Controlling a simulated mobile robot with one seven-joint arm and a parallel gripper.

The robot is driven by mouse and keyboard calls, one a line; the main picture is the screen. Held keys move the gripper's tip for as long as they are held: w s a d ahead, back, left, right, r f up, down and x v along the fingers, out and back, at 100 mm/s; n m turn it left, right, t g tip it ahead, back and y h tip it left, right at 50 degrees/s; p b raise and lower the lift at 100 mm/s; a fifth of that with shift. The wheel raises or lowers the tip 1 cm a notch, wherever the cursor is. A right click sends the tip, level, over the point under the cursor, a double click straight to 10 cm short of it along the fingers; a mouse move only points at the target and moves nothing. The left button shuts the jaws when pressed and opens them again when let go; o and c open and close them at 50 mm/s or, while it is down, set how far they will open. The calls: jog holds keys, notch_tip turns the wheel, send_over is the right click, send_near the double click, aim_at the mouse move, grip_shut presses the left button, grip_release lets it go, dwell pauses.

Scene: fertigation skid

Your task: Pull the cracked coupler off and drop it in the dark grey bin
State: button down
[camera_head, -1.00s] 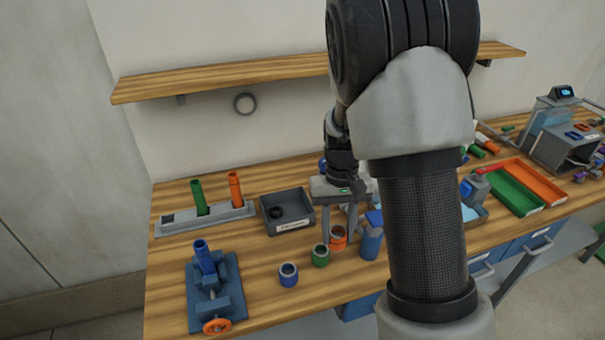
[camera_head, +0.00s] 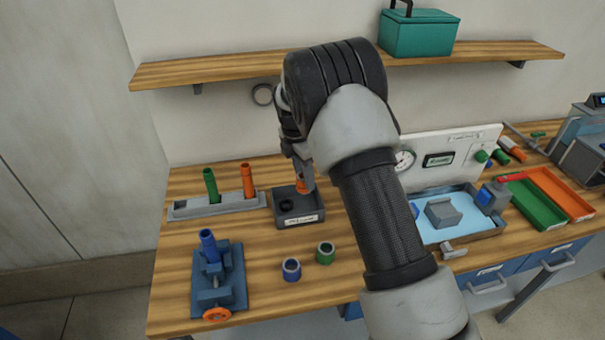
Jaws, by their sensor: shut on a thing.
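My gripper (camera_head: 304,174) is shut on an orange coupler (camera_head: 301,187) and holds it over the back right part of the dark grey bin (camera_head: 299,221). The arm partly hides the fingers and the coupler; I cannot make out a crack. The open bin has a white label on its front, and a black ring (camera_head: 286,205) lies inside. A blue coupler (camera_head: 291,270) and a green coupler (camera_head: 325,253) stand on the bench in front of the bin.
A vise (camera_head: 217,281) holds an upright blue pipe (camera_head: 208,246) at the front left. A grey rack (camera_head: 221,205) with green and orange pipes stands left of the bin. Right of my arm are a blue-lined tray (camera_head: 465,236), a gauge panel and coloured trays. A shelf (camera_head: 225,71) hangs above.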

jog(key=shift+w+a+f+n, duration=0.15)
jog(key=shift+w+a+n, duration=0.15)
jog(key=shift+n, duration=0.1)
jog(key=shift+f+b, duration=1.75)
jog(key=shift+f, duration=1.15)
jog(key=c, duration=1.1)
grip_release()
jog(key=shift+r, duration=0.1)
notch_tip(320, 180, up, 17)
jog(key=s+a, duration=0.1)
jog(key=a, duration=0.1)
jog(key=shift+s, duration=0.3)
